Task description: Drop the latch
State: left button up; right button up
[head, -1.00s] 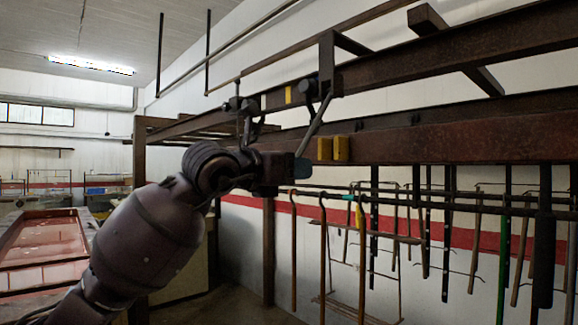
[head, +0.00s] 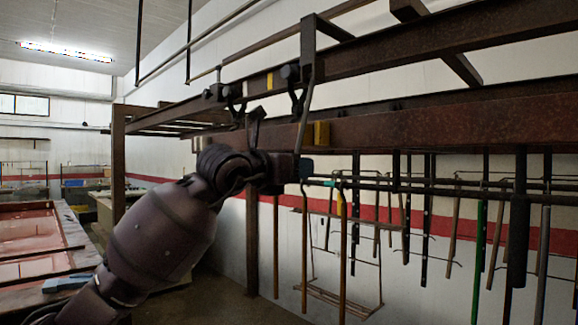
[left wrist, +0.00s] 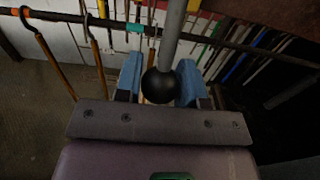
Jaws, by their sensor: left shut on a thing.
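The latch shows as a grey lever rod (head: 305,115) hanging from a dark bracket (head: 308,50) on the rusty overhead rail (head: 400,62). In the head view the rod hangs slightly tilted, its lower end to the left. In the left wrist view the rod (left wrist: 174,35) ends in a black ball knob (left wrist: 161,87). My left gripper (head: 304,168) is at the rod's lower end, just below the lower beam. Its blue fingers stand on both sides of the knob in the left wrist view (left wrist: 160,78), shut on it. My right gripper is out of view.
A yellow block (head: 322,133) sits on the lower rusty beam (head: 430,128), beside the rod. Below it, a dark bar (head: 440,190) carries several hanging hooks and rods close to my gripper. A table with reddish trays (head: 35,235) stands at the left.

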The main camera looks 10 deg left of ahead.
pick_arm(q)
jog(key=x, duration=0.6)
jog(key=shift+f, duration=0.35)
jog(key=o, duration=0.8)
jog(key=shift+o, duration=0.2)
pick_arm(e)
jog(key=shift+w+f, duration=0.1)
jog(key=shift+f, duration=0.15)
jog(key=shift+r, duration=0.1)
pick_arm(q)
jog(key=shift+p+v, duration=1.35)
jog(key=shift+v, duration=2)
jog(key=shift+s+a, duration=0.1)
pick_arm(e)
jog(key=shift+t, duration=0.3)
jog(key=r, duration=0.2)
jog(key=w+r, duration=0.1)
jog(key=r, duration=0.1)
